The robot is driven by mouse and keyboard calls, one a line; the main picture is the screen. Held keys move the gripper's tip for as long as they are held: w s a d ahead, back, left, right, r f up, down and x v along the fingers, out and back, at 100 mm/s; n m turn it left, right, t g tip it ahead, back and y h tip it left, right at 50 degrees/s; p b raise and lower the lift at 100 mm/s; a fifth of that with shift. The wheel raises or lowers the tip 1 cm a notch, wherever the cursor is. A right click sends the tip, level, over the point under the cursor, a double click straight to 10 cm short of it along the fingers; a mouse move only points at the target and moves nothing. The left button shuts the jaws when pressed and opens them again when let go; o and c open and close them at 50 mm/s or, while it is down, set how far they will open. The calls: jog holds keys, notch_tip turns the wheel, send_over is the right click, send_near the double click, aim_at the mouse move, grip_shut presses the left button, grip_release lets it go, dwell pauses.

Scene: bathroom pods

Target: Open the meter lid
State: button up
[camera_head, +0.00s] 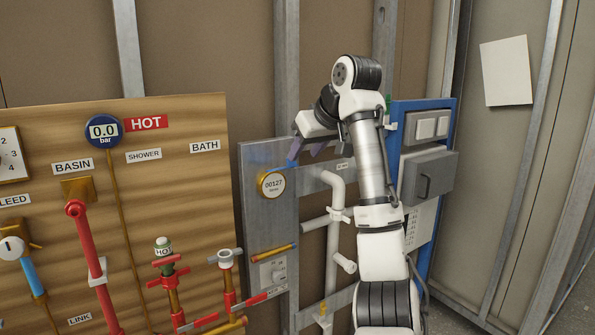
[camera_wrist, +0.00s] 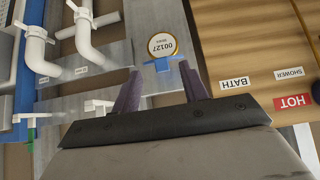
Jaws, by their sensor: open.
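The meter (camera_head: 271,185) is a round white dial reading 00127 in a brass-coloured ring on a grey panel. It also shows, upside down, in the wrist view (camera_wrist: 163,45). A blue piece (camera_wrist: 164,64), seemingly the meter lid, sits at the dial's edge on my gripper's side. In the head view a bit of blue (camera_head: 292,163) shows just above the dial. The dial face is uncovered. My gripper (camera_wrist: 160,86) is open, its purple fingers apart with the blue piece ahead between them. In the head view my gripper (camera_head: 310,149) is above and right of the meter; I cannot tell whether it touches the blue piece.
White pipes (camera_head: 335,230) run right of the meter. A wooden board (camera_head: 190,130) with a gauge (camera_head: 103,131), labels and red valves stands left. A blue panel with a grey box (camera_head: 428,178) is behind my arm on the right. A brass-coloured bar (camera_head: 271,253) lies below the meter.

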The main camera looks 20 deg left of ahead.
jog(key=shift+b+v, duration=0.35)
jog(key=shift+v, duration=2.2)
